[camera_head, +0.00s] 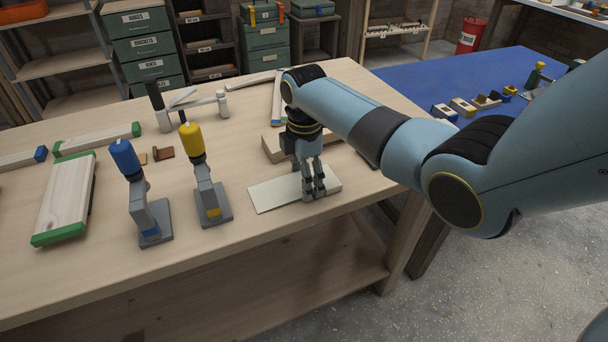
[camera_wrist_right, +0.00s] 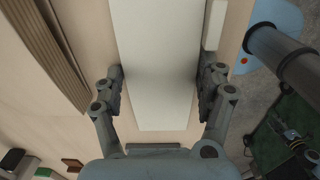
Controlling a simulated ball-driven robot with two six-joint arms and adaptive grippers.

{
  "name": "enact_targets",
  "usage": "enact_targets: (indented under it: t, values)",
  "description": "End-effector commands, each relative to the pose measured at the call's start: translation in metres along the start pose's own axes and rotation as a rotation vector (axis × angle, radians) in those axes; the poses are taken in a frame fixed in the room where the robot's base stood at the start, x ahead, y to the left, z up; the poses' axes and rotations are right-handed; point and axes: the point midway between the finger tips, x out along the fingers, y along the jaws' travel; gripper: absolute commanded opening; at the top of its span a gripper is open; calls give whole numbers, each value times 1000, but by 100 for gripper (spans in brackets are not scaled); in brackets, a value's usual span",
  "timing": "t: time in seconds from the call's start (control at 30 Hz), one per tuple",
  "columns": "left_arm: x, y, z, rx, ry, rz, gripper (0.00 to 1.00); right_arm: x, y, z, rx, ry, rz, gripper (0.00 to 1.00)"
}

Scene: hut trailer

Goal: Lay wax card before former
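The wax card, a pale flat rectangle (camera_head: 272,194), lies near the front edge of the wooden bench, with the former, a light wooden block (camera_head: 272,148), close behind it. My right gripper (camera_head: 313,190) points down at the card's right part. In the right wrist view its fingers (camera_wrist_right: 162,80) stand on either side of the card (camera_wrist_right: 155,45), against its long edges. Whether the card is slightly lifted is hard to tell. A ribbed brown surface (camera_wrist_right: 42,48), probably the former, runs along the card's left. My left gripper is out of view.
A blue-topped stand (camera_head: 146,205) and a yellow-topped stand (camera_head: 204,185) stand left of the card. A green-ended wooden box (camera_head: 66,198) lies farther left. A grey frame (camera_head: 192,108) is behind. A blue-topped table (camera_head: 420,78) with small tools adjoins at right.

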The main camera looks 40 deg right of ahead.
Motion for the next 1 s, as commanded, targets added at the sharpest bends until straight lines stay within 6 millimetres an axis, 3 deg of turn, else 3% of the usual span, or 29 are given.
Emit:
enact_targets:
  t: [0.13, 0.47, 0.57, 1.0]
  values:
    - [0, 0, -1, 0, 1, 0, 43, 0, 0, 0, 0, 0, 0, 94]
    - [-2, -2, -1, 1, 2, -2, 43, -5, 0, 0, 0, 0, 1, 94]
    - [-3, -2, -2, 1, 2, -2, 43, -18, 1, 0, 0, 0, 3, 94]
    - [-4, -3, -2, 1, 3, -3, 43, -107, 1, 0, 0, 1, 4, 94]
